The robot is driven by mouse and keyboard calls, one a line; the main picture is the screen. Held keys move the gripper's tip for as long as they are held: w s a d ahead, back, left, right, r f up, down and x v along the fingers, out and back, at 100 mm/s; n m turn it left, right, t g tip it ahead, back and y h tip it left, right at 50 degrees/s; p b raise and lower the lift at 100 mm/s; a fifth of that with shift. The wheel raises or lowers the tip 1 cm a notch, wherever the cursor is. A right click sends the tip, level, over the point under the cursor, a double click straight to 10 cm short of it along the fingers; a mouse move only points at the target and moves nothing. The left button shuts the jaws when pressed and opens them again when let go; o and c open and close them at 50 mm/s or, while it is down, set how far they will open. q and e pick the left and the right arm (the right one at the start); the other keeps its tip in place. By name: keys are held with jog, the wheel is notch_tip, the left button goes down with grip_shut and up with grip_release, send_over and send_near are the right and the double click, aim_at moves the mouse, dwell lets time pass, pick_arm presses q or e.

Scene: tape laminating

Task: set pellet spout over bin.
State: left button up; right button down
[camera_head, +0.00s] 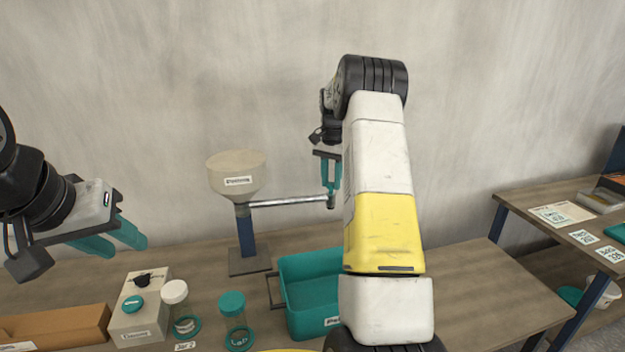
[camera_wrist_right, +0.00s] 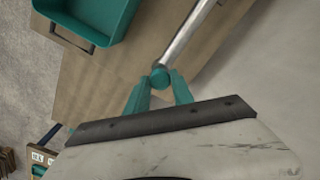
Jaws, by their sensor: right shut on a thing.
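A cream hopper (camera_head: 237,174) stands on a blue post at the back of the table. A metal spout tube (camera_head: 288,201) runs from it to the right and ends in a teal tip (camera_wrist_right: 160,77). My right gripper (camera_head: 331,194) is shut on this tip, with one finger on each side in the wrist view. The teal bin (camera_head: 301,265) sits on the table, lower and nearer. In the wrist view the tip appears against bare table beside the bin (camera_wrist_right: 122,22), not against its inside. My left gripper (camera_head: 118,241) is open and empty at the left.
Two clear jars, one with a white lid (camera_head: 174,292) and one with a teal lid (camera_head: 232,303), stand left of the bin. A cream box (camera_head: 143,310) and a cardboard box (camera_head: 55,327) are further left. My right arm hides the bin's right side. A second table (camera_head: 566,230) is at right.

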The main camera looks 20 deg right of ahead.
jog(key=shift+r, duration=0.1)
jog(key=s+a+m, duration=0.4)
jog(key=s, duration=0.5)
jog(key=s+a+m, duration=0.4)
jog(key=s, duration=0.5)
jog(key=shift+s+a, duration=0.1)
jog(key=c, duration=1.1)
grip_release()
notch_tip(320, 180, up, 8)
